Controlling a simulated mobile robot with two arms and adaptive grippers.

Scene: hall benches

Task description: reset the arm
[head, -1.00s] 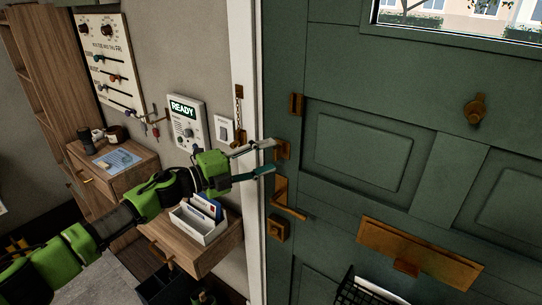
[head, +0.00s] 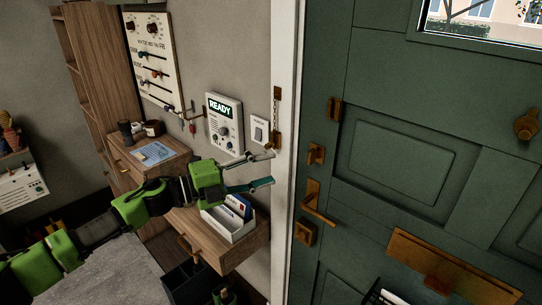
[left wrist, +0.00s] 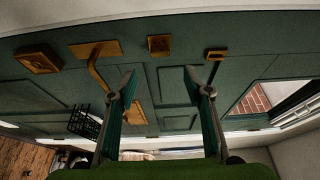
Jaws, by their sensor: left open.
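My left arm, green and black, reaches in from the left in the head view. Its gripper (head: 262,172) is open and empty, in front of the white door frame and left of the green door (head: 400,160). It is above and to the right of the white letter holder. In the left wrist view the two fingers of the gripper (left wrist: 160,85) stand wide apart with nothing between them, and the door with its brass fittings lies beyond. My right gripper shows in neither view.
The door has a brass lever handle (head: 318,205) and a mail slot (head: 440,265). A white letter holder (head: 230,228) stands on a wooden wall shelf (head: 215,250). A panel reading READY (head: 224,122) and a switch (head: 259,131) are on the wall. A black wire basket (head: 385,292) is low at the door.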

